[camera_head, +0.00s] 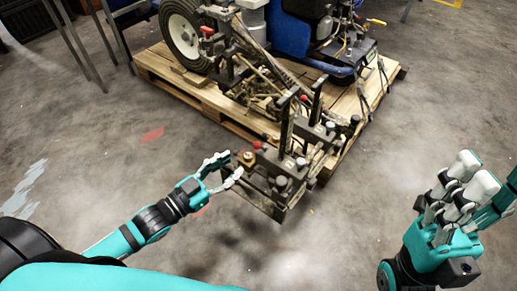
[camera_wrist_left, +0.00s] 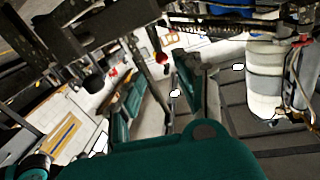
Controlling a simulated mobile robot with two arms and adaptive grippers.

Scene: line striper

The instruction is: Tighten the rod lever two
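The line striper's dark metal rod assembly (camera_head: 290,165) sticks out past the pallet's front edge. It carries upright posts, grey knobs and red-tipped levers. One red knob (camera_head: 257,145) sits close to a brass-coloured knob (camera_head: 248,157) at its near left end. I cannot tell which lever is number two. My left gripper (camera_head: 231,169) is open, its fingers apart on the left side of the brass knob; contact is unclear. In the left wrist view a red knob (camera_wrist_left: 161,58) shows beyond the fingers. My right gripper (camera_head: 463,180) is raised at the right, away from the machine, its finger gap unclear.
The striper stands on a wooden pallet (camera_head: 205,90), with a large wheel (camera_head: 184,30) at the left and a blue body (camera_head: 290,32) behind. Metal table legs (camera_head: 85,45) stand at upper left. The concrete floor around the front is clear.

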